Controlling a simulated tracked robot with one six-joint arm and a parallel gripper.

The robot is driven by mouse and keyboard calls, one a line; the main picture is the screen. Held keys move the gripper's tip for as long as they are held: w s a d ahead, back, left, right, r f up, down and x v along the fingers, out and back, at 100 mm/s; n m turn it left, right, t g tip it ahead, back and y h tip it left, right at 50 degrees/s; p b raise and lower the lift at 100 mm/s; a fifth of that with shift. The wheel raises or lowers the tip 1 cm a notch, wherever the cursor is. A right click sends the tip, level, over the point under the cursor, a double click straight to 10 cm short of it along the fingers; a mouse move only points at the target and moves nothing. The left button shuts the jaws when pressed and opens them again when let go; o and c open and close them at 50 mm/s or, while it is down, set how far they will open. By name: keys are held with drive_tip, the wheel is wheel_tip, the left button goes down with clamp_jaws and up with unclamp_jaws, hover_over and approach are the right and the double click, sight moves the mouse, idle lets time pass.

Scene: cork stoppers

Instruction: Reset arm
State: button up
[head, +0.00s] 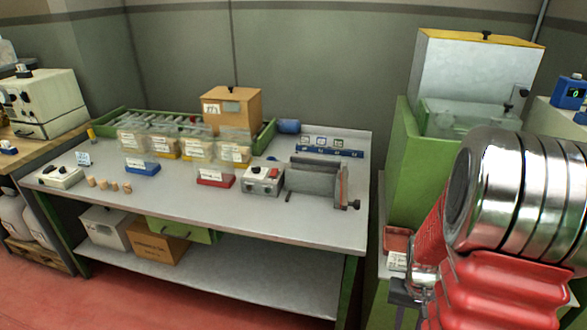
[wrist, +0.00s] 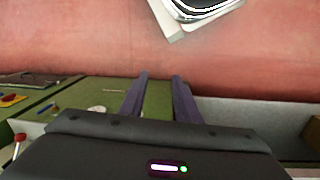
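My arm (head: 500,220), red and chrome, fills the right side of the head view. In the wrist view my gripper (wrist: 160,78) shows two dark fingers set apart, with a clear gap and nothing between them. It points over a green surface (wrist: 95,95) with the red floor beyond. In the head view my gripper is mostly hidden behind the arm or cut off by the lower edge. Several cork stoppers (head: 115,187) stand in a row at the left front of the grey workbench (head: 260,225), well away from my arm.
The bench holds a wooden box (head: 232,108), bagged bins (head: 198,150), a blue tray (head: 143,169), a red tray (head: 215,178), a control box (head: 262,180) and a grey vise-like fixture (head: 315,182). A green-sided machine (head: 470,75) stands behind my arm. Red floor (head: 150,290) lies in front.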

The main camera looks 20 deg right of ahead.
drive_tip(key=a+r+n+t, duration=0.6)
drive_tip(key=a+r+n, duration=0.1)
drive_tip(key=a+r, duration=1.9)
drive_tip(key=shift+s+r+y, duration=0.3)
drive_tip(key=shift+r, duration=0.1)
